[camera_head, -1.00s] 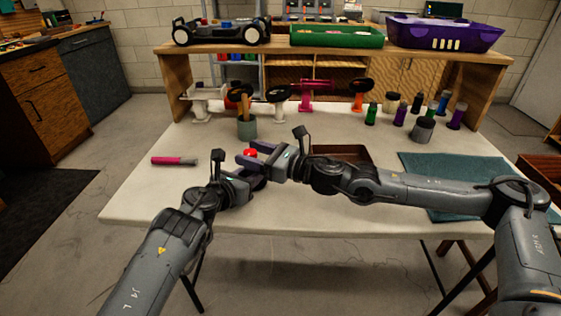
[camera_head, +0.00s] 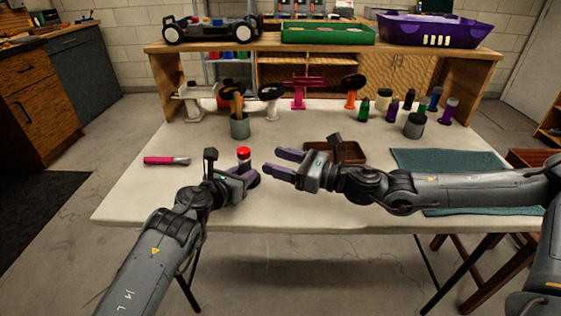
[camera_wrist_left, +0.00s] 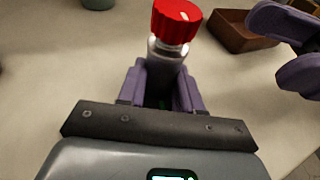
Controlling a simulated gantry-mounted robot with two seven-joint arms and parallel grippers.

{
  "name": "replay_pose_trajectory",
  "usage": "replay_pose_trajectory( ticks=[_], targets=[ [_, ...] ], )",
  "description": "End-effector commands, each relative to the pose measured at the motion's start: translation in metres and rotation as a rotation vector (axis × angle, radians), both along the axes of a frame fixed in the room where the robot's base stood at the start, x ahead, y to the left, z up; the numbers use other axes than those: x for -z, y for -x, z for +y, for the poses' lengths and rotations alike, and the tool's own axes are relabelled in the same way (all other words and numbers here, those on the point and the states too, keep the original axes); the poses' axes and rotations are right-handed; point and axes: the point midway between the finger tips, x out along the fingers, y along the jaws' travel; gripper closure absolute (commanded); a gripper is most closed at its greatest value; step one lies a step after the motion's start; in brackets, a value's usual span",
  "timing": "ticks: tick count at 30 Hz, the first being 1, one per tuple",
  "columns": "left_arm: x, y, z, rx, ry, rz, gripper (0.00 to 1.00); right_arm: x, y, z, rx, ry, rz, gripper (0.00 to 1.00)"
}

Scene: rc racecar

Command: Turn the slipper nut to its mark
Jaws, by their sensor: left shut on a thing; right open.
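The red slipper nut (camera_wrist_left: 176,20) has a ribbed rim and a small light mark on its top. It sits on top of a grey metal shaft (camera_wrist_left: 166,52), and it also shows in the head view (camera_head: 243,153). My left gripper (camera_wrist_left: 164,80) is shut on the shaft below the nut. In the head view my left gripper (camera_head: 249,176) is at the table's middle. My right gripper (camera_head: 278,163) is open and empty, just right of the nut and apart from it.
A pink-handled tool (camera_head: 166,160) lies left on the white table (camera_head: 130,195). A brown tray (camera_head: 349,152) stands behind my right gripper. A grey cup (camera_head: 240,126) with wooden sticks, several bottles and wheel stands are at the back. A teal mat (camera_head: 450,165) lies right.

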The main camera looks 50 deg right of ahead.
Motion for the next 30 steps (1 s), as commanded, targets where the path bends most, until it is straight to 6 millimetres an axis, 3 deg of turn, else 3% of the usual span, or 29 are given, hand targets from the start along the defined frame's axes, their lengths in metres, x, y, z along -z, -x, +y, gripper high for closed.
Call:
replay_pose_trajectory(
  ticks=[5,6,12,23,30],
  targets=[
    [0.000,0.000,0.000,0.000,0.001,0.000,0.93,0.000,0.000,0.000,0.000,0.000,0.000,0.40],
    [0.000,0.000,0.000,0.000,0.001,0.000,0.64,0.000,0.000,0.000,0.000,0.000,0.000,0.40],
    [0.000,0.000,0.000,0.000,0.000,0.000,0.36,0.000,0.000,0.000,0.000,0.000,0.000,0.40],
    [0.000,0.000,0.001,0.000,0.000,0.000,0.36,0.000,0.000,0.000,0.000,0.000,0.000,0.40],
    [-0.004,0.002,0.012,0.000,-0.001,0.000,0.36,0.000,0.000,0.000,0.000,0.000,0.000,0.40]
  ],
)
